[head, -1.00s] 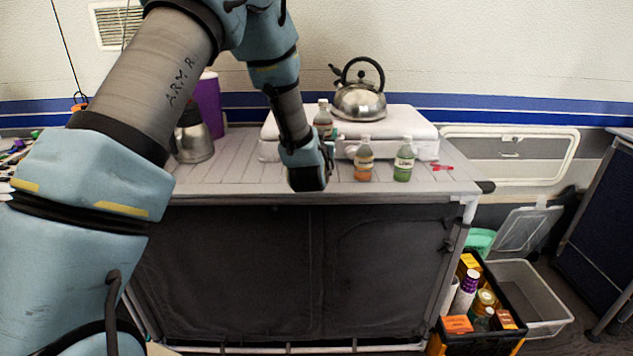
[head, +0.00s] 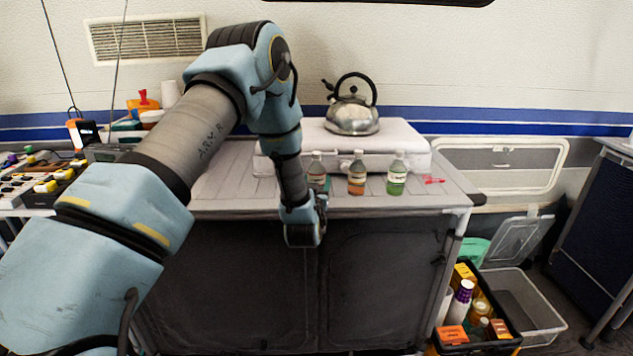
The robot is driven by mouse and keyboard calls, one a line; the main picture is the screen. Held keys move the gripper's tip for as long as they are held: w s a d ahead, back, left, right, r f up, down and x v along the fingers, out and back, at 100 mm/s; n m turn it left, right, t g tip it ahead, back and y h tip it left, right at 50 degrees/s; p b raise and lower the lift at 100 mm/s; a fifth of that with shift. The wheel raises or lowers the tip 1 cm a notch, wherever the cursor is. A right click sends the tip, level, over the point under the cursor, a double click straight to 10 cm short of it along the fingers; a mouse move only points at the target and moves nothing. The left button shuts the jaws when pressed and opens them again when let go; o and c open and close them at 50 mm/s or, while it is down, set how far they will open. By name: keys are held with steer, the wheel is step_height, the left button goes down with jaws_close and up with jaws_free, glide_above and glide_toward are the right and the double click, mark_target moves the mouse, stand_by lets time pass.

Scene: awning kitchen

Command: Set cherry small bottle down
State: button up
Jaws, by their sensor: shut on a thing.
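The cherry small bottle (head: 316,166) is the leftmost of three small bottles in the head view. It is clear with a pale label and cap, and looks upright. My gripper (head: 318,191) is shut on its lower part from the front. My gripper hides the bottle's base, so I cannot tell whether it touches the countertop (head: 225,180). The bottle's top is about level with its neighbours' tops.
An orange-bottomed bottle (head: 357,174) and a green bottle (head: 397,174) stand close to the right. A red item (head: 434,180) lies at right. The left countertop is clear.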

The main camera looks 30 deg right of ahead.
steer(key=shift+f, duration=0.2)
steer(key=o, duration=1.3)
steer(key=shift+r, duration=0.1)
steer(key=shift+o, duration=0.2)
steer(key=shift+r, duration=0.1)
